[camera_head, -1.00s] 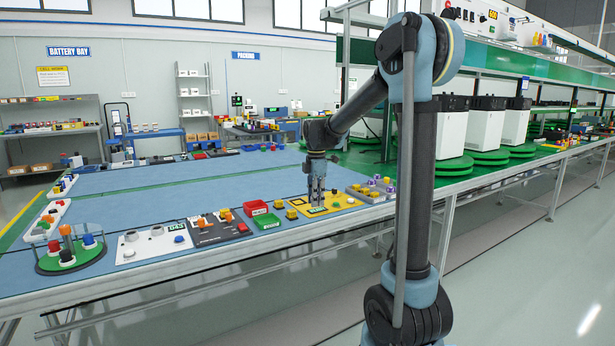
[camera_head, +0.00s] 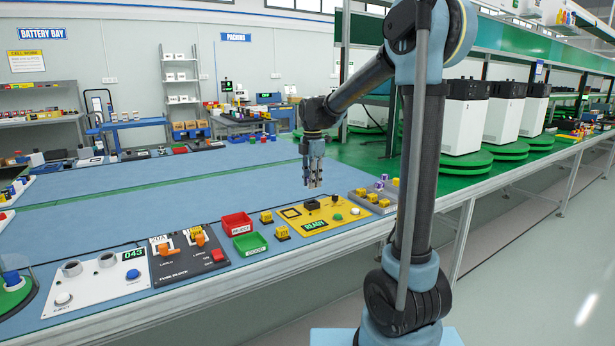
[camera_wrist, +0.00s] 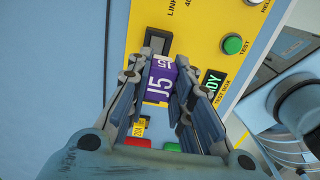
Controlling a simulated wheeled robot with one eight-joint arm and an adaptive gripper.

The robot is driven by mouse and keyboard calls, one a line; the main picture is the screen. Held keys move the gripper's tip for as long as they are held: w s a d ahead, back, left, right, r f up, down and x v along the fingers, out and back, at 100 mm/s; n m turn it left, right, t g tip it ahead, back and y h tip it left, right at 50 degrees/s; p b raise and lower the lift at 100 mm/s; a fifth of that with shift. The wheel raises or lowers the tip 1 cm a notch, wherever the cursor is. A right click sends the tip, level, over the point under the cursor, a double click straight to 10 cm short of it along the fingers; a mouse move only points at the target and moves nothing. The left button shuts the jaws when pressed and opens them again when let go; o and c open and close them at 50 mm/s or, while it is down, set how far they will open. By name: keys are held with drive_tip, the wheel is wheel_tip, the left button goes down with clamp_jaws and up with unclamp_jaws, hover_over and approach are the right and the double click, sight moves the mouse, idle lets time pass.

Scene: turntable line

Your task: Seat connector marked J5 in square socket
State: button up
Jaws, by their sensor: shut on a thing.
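My gripper (camera_wrist: 160,100) is shut on a purple connector (camera_wrist: 160,85) with white J5 lettering, held between the two fingers in the wrist view. In the head view my gripper (camera_head: 312,184) points down, above the blue table at the back of the yellow test box (camera_head: 352,226); the connector cannot be made out there. The test box has a black square outline (camera_head: 291,212) at its left and a dark block (camera_head: 312,204) beside it. Whether the outline is the square socket is too small to tell. In the wrist view my fingers cover part of the box.
The box bears a green button (camera_head: 338,217) and a lit READY display (camera_head: 315,225). Red (camera_head: 237,222) and green (camera_head: 250,242) bins stand to its left. A grey tray (camera_head: 372,205) with yellow and purple pieces is at its right.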

drive_tip(key=shift+w+d+f, duration=0.15)
drive_tip(key=shift+w, duration=0.25)
drive_tip(key=shift+a+f, duration=0.15)
drive_tip(key=shift+f, duration=0.6)
drive_tip(key=shift+a+f, duration=0.15)
drive_tip(key=shift+f, duration=0.55)
drive_tip(key=shift+s+f, duration=0.1)
drive_tip(key=shift+f, duration=0.65)
drive_tip(key=shift+d+f, duration=0.1)
drive_tip(key=shift+f, duration=0.9)
drive_tip(key=o, duration=0.9)
drive_tip(key=shift+r, duration=0.15)
